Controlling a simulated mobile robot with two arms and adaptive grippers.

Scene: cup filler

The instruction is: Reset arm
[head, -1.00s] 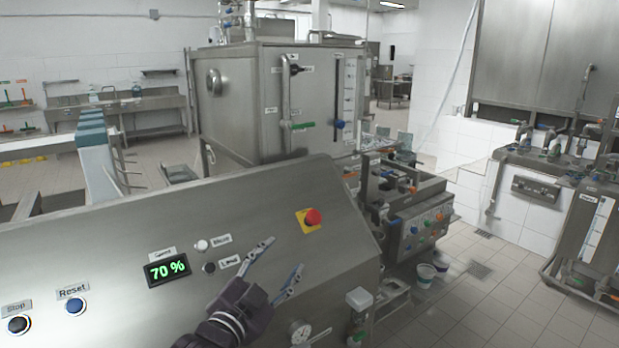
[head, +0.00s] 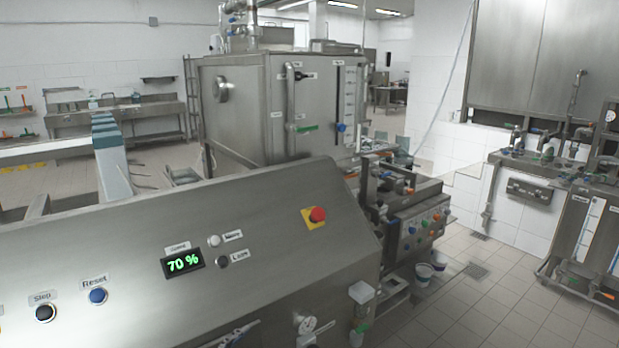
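I see nothing held at the visible tips. My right gripper is out of view. The panel carries a blue Reset button (head: 97,296), a dark Stop button (head: 45,312), a green 70 % display (head: 182,263) and a red emergency button (head: 317,214) on a yellow plate.
A pressure gauge (head: 306,325) sits at the panel's lower right. A steel cabinet (head: 240,110) stands behind the panel, and a valve block with coloured knobs (head: 420,228) is to its right. Tiled floor (head: 470,310) is clear at the lower right.

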